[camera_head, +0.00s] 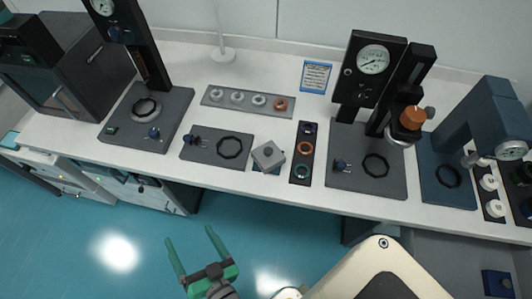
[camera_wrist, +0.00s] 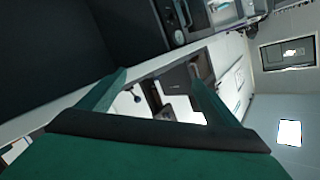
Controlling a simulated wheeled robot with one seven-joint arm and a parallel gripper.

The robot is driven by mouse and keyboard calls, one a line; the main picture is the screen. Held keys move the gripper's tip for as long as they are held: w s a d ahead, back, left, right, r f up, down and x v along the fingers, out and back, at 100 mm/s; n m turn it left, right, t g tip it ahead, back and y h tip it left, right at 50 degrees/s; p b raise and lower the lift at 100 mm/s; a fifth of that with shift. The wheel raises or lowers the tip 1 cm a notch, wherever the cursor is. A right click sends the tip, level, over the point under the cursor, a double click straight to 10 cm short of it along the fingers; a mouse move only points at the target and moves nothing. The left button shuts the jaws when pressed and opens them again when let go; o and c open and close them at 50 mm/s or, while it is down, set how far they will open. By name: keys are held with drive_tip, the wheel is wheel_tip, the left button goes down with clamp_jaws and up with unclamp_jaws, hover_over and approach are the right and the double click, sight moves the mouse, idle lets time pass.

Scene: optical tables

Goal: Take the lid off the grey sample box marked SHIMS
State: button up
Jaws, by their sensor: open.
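A small grey box (camera_head: 268,155) sits near the front edge of the white table in the head view, turned at an angle, with a small round feature on its top. It looks covered; any marking on it is too small to read. My gripper (camera_head: 190,236) has green fingers, spread apart and empty. It is in front of the table over the blue floor, to the lower left of the box and clear of it. In the wrist view my gripper (camera_wrist: 159,77) is open too, with the table's edge beyond it. I cannot make out the box there.
A dark plate with a black ring (camera_head: 229,147) lies left of the box, and a dark strip with several rings (camera_head: 304,150) stands close on its right. A tall gauge stand (camera_head: 372,85) rises further right. A grey tray of rings (camera_head: 248,100) lies behind.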

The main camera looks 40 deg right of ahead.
drive_tip(key=w+a+r+n+g+y, duration=0.15)
drive_tip(key=w+r+y, duration=0.35)
drive_tip(key=w+r, duration=0.7)
drive_tip(key=w+r+n+y, duration=0.3)
drive_tip(key=w+r+y, duration=0.35)
drive_tip(key=w, duration=0.85)
drive_tip(key=g+h, duration=1.1)
drive_tip(key=g, duration=0.3)
hover_over(269, 151)
drive_tip(key=w, duration=0.1)
drive_tip(key=shift+n, duration=0.45)
wheel_tip(269, 151, down, 6)
drive_tip(key=shift+a+f, duration=0.1)
drive_tip(key=shift+f, duration=0.05)
drive_tip(key=f, duration=0.2)
drive_tip(key=s+f, duration=0.1)
drive_tip(key=f, duration=0.1)
drive_tip(key=shift+f, duration=0.6)
